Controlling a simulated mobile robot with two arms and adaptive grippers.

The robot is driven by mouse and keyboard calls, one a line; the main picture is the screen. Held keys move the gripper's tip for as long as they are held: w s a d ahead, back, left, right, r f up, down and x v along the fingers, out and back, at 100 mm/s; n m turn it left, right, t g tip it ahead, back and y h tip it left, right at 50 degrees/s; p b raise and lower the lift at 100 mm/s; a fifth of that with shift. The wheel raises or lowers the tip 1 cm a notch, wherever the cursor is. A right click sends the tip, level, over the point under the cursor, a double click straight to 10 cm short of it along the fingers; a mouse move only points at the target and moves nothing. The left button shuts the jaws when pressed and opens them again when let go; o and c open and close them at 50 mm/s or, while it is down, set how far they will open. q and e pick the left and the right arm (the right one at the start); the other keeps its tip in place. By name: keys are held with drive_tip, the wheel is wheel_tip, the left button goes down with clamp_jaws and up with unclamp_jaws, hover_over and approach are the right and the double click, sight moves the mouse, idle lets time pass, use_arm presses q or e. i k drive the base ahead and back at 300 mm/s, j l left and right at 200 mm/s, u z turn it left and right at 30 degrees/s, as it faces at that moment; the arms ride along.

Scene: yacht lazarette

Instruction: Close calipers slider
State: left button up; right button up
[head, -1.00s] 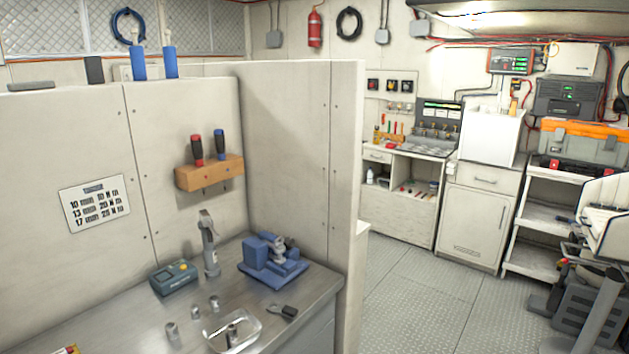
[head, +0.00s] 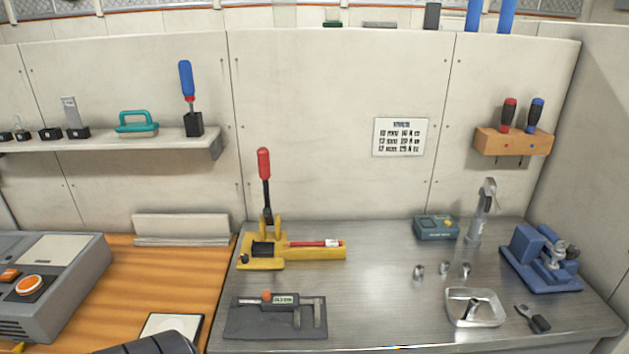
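The calipers (head: 285,299) lie on a dark grey mat or base (head: 262,325) at the front left of the metal bench. Their slider has a small display and an orange knob (head: 267,295) on its left part. A visible gap separates the slider's jaw from the fixed jaw at the right end, so the calipers stand open. Neither of my grippers shows clearly in the head view. A dark ribbed shape at the bottom edge, left of the calipers, may be part of my arm; no fingertips show on it.
A yellow press with a red-tipped lever (head: 264,180) stands behind the calipers. To the right are small metal sockets, a clear tray (head: 475,322), a grey-blue box (head: 436,229) and a blue vise (head: 545,260). A grey console (head: 50,280) sits on the wooden bench at left.

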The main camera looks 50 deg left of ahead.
sight(270, 301)
drive_tip(key=j+u, duration=0.1)
drive_tip(key=u, duration=1.6)
drive_tip(key=k+j, duration=0.2)
drive_tip(key=j, duration=0.2)
drive_tip(key=k+j, duration=0.25)
drive_tip(key=j, duration=0.2)
